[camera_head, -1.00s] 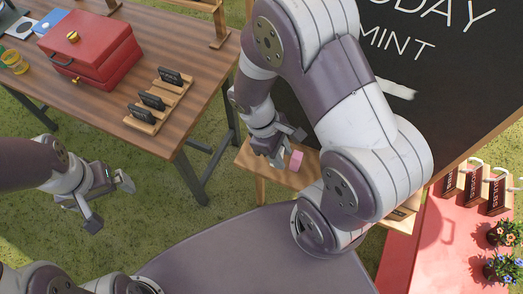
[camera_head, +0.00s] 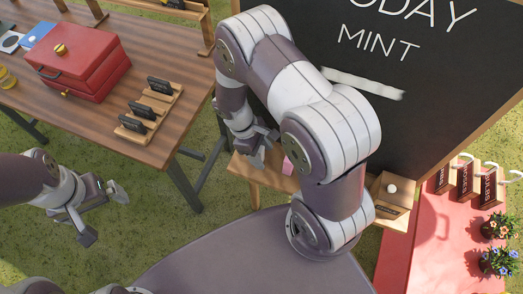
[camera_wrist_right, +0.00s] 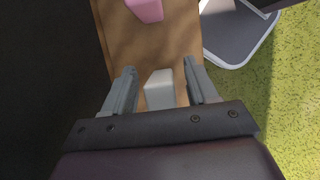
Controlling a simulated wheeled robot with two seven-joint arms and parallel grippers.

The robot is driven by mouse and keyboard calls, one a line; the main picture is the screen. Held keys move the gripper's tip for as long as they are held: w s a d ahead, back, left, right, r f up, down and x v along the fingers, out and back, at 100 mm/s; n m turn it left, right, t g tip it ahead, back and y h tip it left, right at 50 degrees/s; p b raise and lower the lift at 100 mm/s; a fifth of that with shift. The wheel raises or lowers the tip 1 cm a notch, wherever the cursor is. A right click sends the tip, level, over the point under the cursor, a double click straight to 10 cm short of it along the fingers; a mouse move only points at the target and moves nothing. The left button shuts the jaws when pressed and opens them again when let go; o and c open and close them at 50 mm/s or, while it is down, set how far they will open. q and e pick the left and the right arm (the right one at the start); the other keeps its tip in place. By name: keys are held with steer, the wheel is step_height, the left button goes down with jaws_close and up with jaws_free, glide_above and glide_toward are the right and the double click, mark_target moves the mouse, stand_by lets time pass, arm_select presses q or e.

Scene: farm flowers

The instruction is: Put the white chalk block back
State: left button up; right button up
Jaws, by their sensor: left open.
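The white chalk block (camera_wrist_right: 160,88) shows in the right wrist view, lying lengthwise between the fingers of my right gripper (camera_wrist_right: 158,74). A gap shows on each side of it, so the fingers look open around or above it; the height between them is hard to tell. Below it is the wooden ledge (camera_wrist_right: 150,45). In the head view, my right gripper (camera_head: 256,158) is at the ledge under the blackboard, and I cannot make out the white block there. A pink chalk block (camera_head: 288,166) sits on the ledge just right of it. My left gripper (camera_head: 103,214) is open and empty over grass.
The blackboard (camera_head: 440,90) rises behind the ledge, with a white chalk stroke (camera_head: 362,83) under "MINT". A wooden box (camera_head: 389,207) with a small white round thing is at the ledge's right. The wooden table (camera_head: 95,118) holds a red box (camera_head: 80,62). A red stand (camera_head: 430,240) is at right.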

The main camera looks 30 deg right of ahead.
steer(key=v, duration=1.2)
steer(key=s+r+m+t+y, duration=0.2)
steer(key=s+r+m+t, duration=0.2)
steer(key=s+r+m, duration=0.2)
steer(key=shift+s+r+m+t+y, duration=0.2)
steer(key=shift+s+m+t+y, duration=0.15)
steer(key=shift+m, duration=0.55)
steer(key=shift+d, duration=0.15)
